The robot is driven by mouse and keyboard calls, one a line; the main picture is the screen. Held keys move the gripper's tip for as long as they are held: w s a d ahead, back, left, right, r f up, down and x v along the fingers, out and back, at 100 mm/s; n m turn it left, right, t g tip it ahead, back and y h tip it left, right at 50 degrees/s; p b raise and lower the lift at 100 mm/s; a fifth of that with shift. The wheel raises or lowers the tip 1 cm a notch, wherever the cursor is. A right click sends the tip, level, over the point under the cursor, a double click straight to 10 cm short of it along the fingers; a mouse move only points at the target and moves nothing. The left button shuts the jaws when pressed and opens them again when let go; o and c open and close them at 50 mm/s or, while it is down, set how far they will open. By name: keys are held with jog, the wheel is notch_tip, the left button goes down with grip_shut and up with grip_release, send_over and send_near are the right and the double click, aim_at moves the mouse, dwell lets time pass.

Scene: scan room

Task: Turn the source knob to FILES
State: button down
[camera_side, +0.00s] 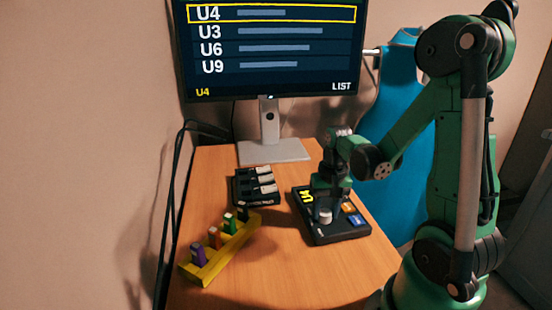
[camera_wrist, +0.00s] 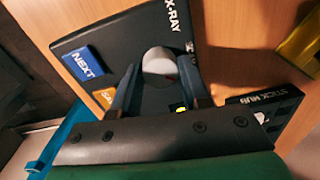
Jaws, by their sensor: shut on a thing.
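The source knob (camera_side: 325,216) is a round pale grey cap on the black control box (camera_side: 339,236); it also shows in the wrist view (camera_wrist: 158,62). My gripper (camera_side: 326,205) points down over the box and is shut on the knob, with a dark finger on each side of it in the wrist view. The label X-RAY is readable beside the knob there. I cannot read a FILES label or tell where the knob points. The monitor (camera_side: 270,50) lists U4, U3, U6 and U9, with U4 framed in yellow and LIST at the bottom right.
The box has a blue NEXT button (camera_wrist: 83,64) and an orange button (camera_wrist: 104,97). Left of it stand a black stick hub (camera_side: 244,199) and a yellow rack (camera_side: 215,263) with several coloured sticks. Bare wood separates rack and box. Cables hang at the table's left edge.

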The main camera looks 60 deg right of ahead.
aim_at(327, 212)
jog(key=shift+m, duration=0.9)
jog(key=shift+c, duration=2.1)
grip_release()
jog(key=shift+s+d+r, duration=0.1)
jog(key=shift+s+r, duration=0.05)
jog(key=shift+r, duration=2.7)
